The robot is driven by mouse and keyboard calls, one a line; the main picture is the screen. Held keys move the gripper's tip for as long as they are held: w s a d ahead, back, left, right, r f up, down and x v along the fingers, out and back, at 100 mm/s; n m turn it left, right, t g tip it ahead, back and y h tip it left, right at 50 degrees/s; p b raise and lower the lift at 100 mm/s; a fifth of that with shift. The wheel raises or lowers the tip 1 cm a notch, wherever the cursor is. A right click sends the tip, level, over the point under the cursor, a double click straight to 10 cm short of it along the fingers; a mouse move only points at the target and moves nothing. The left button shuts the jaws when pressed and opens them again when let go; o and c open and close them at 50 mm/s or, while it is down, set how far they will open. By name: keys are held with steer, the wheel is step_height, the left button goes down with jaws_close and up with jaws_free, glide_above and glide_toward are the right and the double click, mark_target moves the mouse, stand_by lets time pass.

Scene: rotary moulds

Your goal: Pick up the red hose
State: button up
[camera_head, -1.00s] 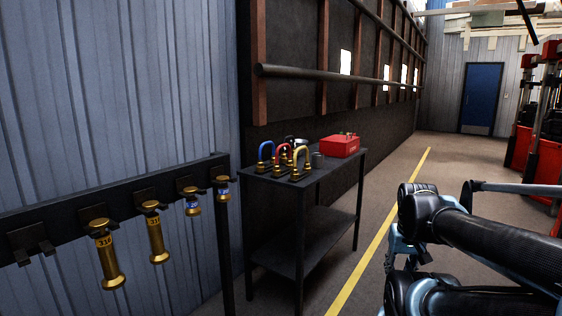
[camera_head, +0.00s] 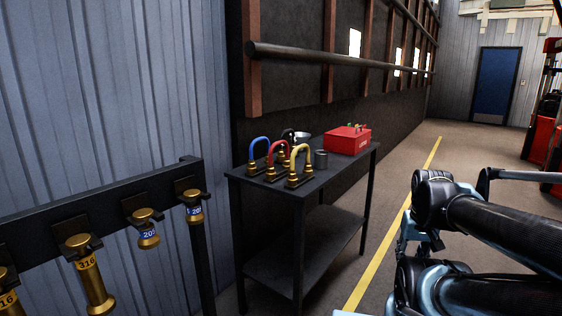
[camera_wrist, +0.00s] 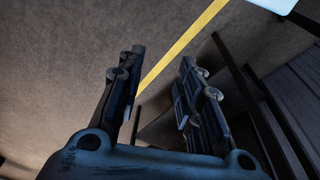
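The red hose (camera_head: 271,157) is a curved loop with brass ends. It stands on the dark side table (camera_head: 315,183), between a blue hose (camera_head: 252,147) and a yellow hose (camera_head: 292,162). The yellow hose partly hides it. My gripper (camera_wrist: 158,84) shows in the wrist view with its two fingers apart and nothing between them. It hangs over the floor, away from the hoses. My folded arm fills the lower right of the head view.
A black rack (camera_head: 108,207) with several brass fittings stands at left. Open floor with a yellow line (camera_head: 396,224) lies right of the table.

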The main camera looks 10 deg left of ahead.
steer(key=shift+o, duration=0.6)
steer(key=shift+s+r, duration=0.2)
steer(key=shift+r, duration=0.1)
step_height(320, 180, up, 36)
steer(key=n+y, duration=0.6)
steer(key=n, duration=2.5)
glide_above(280, 142)
steer(key=s+d, duration=0.3)
steer(key=d, duration=0.6)
steer(key=x, duration=1.2)
steer(key=shift+w+a, duration=0.1)
steer(key=shift+a, duration=0.05)
steer(key=shift+a+x, duration=0.15)
steer(key=shift+x, duration=1.2)
steer(key=shift+a+x, duration=0.2)
steer(key=shift+x, duration=1.15)
steer(key=shift+r, duration=0.25)
jaws_close()
